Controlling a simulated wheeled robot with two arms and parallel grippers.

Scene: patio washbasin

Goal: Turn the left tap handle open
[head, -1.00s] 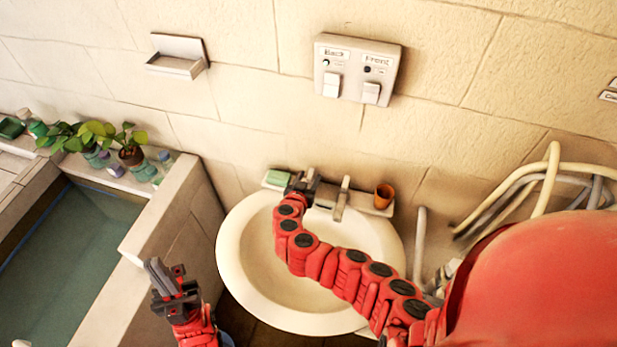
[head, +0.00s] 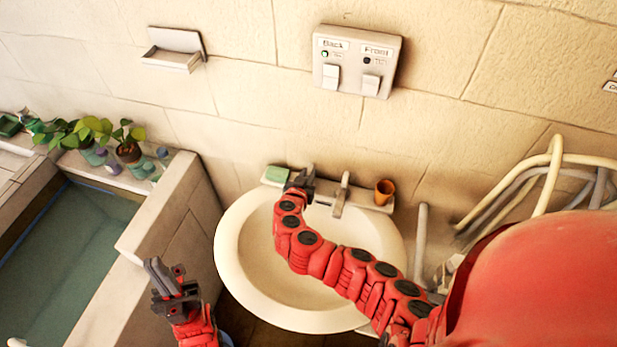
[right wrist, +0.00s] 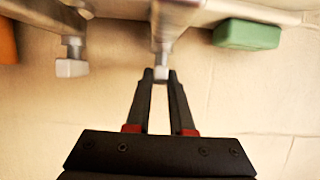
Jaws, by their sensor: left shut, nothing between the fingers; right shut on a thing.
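The white washbasin (head: 228,245) stands against the wall, with a tap spout (head: 341,196) at its back. My right gripper (head: 300,178) reaches over the bowl to the left of the spout and hides the left handle in the head view. In the right wrist view my right gripper (right wrist: 161,74) is shut on a small metal tap handle (right wrist: 164,42) between its fingertips. Another metal tap part (right wrist: 72,62) with a pale block end is beside it; I cannot tell whether it is spout or handle. My left gripper (head: 163,272) is shut and empty, left of the basin.
A green block (head: 275,174) and an orange cup (head: 384,192) sit on the basin's back ledge. A switch box (head: 358,60) is on the wall above. Hoses (head: 545,180) hang at the right. A stone water trough (head: 175,215) with plants is at the left.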

